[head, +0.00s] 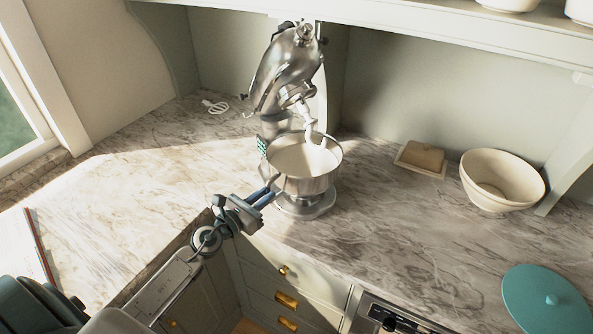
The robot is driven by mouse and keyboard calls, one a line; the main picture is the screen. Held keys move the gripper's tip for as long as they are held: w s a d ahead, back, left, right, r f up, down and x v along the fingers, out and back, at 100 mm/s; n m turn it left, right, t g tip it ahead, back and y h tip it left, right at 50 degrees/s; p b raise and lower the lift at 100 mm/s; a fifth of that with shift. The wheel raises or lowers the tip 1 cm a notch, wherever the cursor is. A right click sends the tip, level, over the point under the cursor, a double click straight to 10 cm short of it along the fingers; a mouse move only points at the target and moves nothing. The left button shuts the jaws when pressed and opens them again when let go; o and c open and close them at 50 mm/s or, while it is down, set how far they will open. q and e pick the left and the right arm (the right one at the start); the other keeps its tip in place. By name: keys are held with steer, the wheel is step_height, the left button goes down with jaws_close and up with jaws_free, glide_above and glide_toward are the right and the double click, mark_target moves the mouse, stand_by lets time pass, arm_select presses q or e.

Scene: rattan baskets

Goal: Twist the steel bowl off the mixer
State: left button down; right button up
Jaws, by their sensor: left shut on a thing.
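The steel bowl (312,184) sits upright on the base of the mixer (284,72), with pale contents inside. The mixer's head is tilted up, and its whitish hook (311,130) hangs over the bowl's far rim. My left gripper (270,190) reaches in from the lower left and is shut at the bowl's near left side. Its fingertips meet the bowl there; what exactly they grip, wall or handle, is too small to tell. My right gripper is not in view.
A cream bowl (481,197) and a butter-like block on a small board (419,172) stand to the right. A teal lid (535,300) lies at the front right. A white cord (215,106) lies at the back left. The marble counter (400,235) right of the mixer is clear.

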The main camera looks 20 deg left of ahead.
arm_select(q)
steer(key=shift+s+d+r+n+y+p, duration=0.15)
steer(key=shift+d+n+y+p, duration=0.25)
steer(key=shift+d+y+p, duration=0.45)
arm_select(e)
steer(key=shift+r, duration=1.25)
arm_select(q)
steer(key=shift+a, duration=0.3)
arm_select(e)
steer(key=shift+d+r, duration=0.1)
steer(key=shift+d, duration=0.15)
